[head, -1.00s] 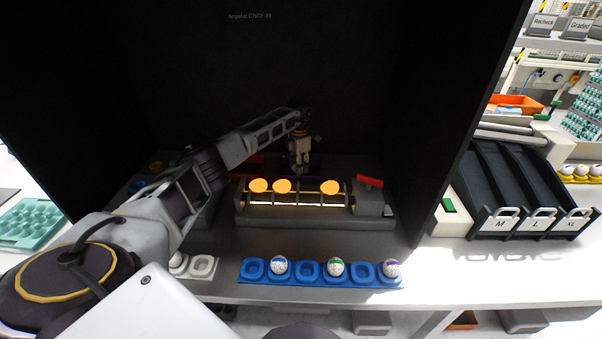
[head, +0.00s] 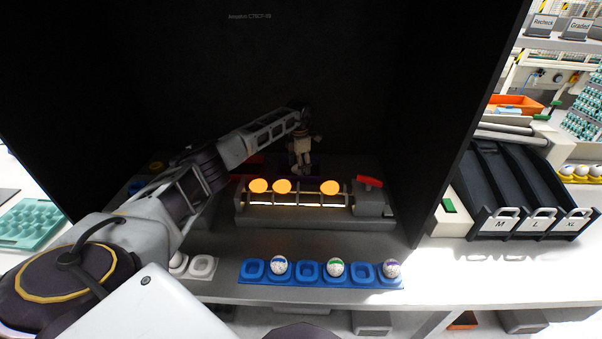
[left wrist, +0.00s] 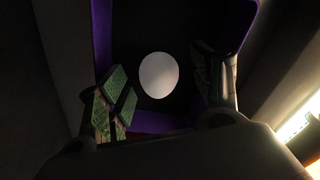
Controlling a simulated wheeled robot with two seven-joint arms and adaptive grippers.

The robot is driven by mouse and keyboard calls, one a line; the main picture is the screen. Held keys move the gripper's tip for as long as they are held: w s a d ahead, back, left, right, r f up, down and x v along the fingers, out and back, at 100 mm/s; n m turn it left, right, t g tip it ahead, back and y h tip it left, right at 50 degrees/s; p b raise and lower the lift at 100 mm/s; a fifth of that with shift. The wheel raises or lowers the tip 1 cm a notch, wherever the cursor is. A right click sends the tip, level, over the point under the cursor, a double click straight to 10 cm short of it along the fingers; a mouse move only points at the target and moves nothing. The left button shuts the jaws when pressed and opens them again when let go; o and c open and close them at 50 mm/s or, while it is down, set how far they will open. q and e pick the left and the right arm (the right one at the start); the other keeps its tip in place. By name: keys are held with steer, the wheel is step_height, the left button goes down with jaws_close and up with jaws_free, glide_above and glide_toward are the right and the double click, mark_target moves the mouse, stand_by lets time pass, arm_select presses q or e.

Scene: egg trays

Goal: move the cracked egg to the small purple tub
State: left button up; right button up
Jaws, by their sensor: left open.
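My left gripper (head: 301,166) is at the back of the dark booth, behind the lit candling stand, pointing down. In the left wrist view its fingers (left wrist: 165,92) are spread apart, with green pads showing on the left one. A pale egg (left wrist: 159,75) shows between the fingers, clear of both, inside the outline of the purple tub (left wrist: 103,30). The tub's dark inside surrounds the egg. No crack can be made out on the side I see. In the head view the tub is mostly hidden behind the stand and gripper. My right gripper is not in view.
The candling stand (head: 270,219) with several glowing orange discs and a red lever (head: 369,182) stands in front of the gripper. A blue egg tray (head: 310,283) with three marked eggs lies at the front edge. Dark chutes (head: 497,185) stand at right.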

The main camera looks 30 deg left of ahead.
arm_select(q)
steer(key=shift+r, duration=3.95)
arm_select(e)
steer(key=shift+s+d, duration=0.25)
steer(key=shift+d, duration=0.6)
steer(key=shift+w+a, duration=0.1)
arm_select(q)
steer(key=shift+r, duration=0.15)
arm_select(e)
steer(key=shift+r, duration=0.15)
arm_select(q)
step_height(320, 180, up, 11)
steer(key=p, duration=1.1)
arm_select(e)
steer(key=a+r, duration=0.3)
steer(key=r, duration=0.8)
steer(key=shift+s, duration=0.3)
arm_select(q)
steer(key=shift+r, duration=0.15)
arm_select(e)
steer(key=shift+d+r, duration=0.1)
